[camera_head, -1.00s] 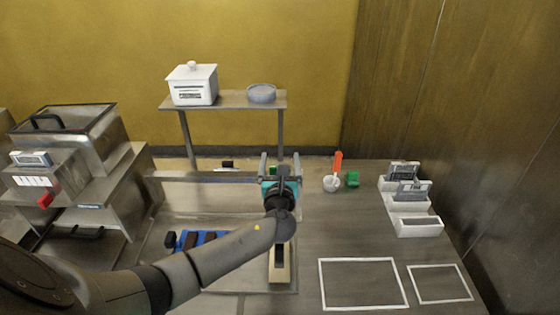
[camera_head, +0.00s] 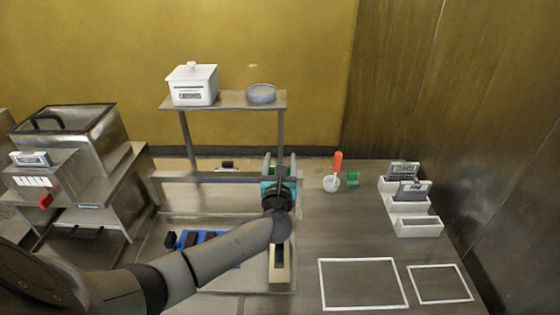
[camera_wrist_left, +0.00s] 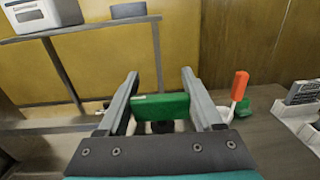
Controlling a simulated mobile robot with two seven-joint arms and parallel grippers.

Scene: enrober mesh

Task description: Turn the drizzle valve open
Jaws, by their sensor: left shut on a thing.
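My left gripper (camera_head: 280,164) is at the right end of the metal rail, above the work table. In the left wrist view, my left gripper (camera_wrist_left: 160,88) has its two grey fingers on either side of a green bar-shaped handle (camera_wrist_left: 160,106), apparently the drizzle valve's. It is shut on this handle, which lies crosswise between the fingers. A dark part shows just below the handle; the rest of the valve is hidden. My right gripper is in neither view.
A white cup (camera_head: 331,184) with an orange-handled tool (camera_head: 338,161) and a small green block (camera_head: 352,177) stand right of the gripper. White bins (camera_head: 418,226) are farther right. A shelf (camera_head: 238,99) stands behind.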

